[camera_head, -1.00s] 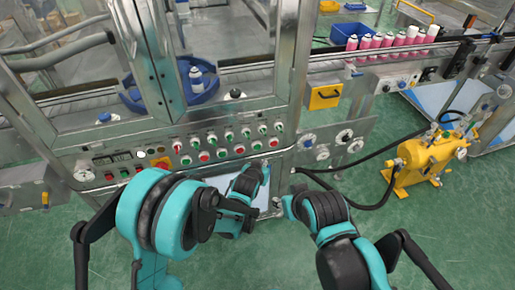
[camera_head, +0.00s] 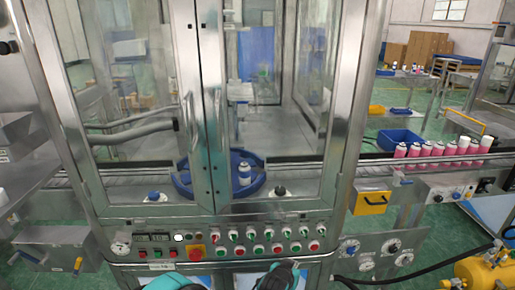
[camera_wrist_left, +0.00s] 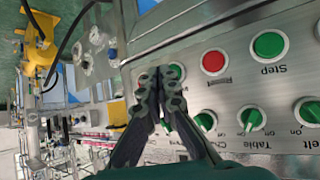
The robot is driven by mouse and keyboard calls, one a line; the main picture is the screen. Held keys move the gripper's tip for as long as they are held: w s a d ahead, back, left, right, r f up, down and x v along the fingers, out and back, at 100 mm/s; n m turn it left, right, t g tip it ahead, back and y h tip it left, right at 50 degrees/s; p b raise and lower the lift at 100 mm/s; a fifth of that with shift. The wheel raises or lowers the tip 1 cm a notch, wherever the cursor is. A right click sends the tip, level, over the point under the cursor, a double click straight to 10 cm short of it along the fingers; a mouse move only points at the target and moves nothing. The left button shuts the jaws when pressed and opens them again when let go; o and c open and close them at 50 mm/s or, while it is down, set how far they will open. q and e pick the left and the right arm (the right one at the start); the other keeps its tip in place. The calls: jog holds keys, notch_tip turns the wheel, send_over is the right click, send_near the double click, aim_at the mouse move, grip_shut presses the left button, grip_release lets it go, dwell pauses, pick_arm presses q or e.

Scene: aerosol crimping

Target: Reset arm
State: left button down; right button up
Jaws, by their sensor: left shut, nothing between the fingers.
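My left gripper (camera_head: 294,266) shows only in part at the bottom edge of the head view, in front of the lower edge of the machine's control panel (camera_head: 150,268). In the left wrist view the fingers of the left gripper (camera_wrist_left: 160,78) are together and empty. Behind them is the panel with a red button (camera_wrist_left: 214,62), a green button (camera_wrist_left: 269,45) and green switches; I cannot tell how large the gap to it is. Part of my teal left arm shows at the bottom of the head view. My right gripper is not in view.
The glass-doored machine frame (camera_head: 212,120) stands ahead, with a blue round holder (camera_head: 182,183) and a bottle (camera_head: 244,174) inside. Pink cans (camera_head: 437,149) line the conveyor at right, near a blue bin (camera_head: 393,140). Yellow equipment (camera_head: 487,272) stands at lower right.

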pick_arm(q)
jog(key=s+a+r+n+y, duration=0.1)
jog(key=s+a+r, duration=0.3)
jog(key=a, duration=0.5)
jog(key=s+a+r+n+y, duration=0.1)
jog(key=s+a+r+y, duration=0.15)
jog(key=a+r, duration=0.6)
jog(key=s+a+f+n+g+y, duration=0.1)
jog(key=s+a+n+g, duration=0.1)
jog(key=s+a, duration=1.2)
jog(key=s+n, duration=0.1)
jog(key=s, duration=0.2)
jog(key=shift+s+a, duration=0.2)
jog(key=shift+a, duration=0.15)
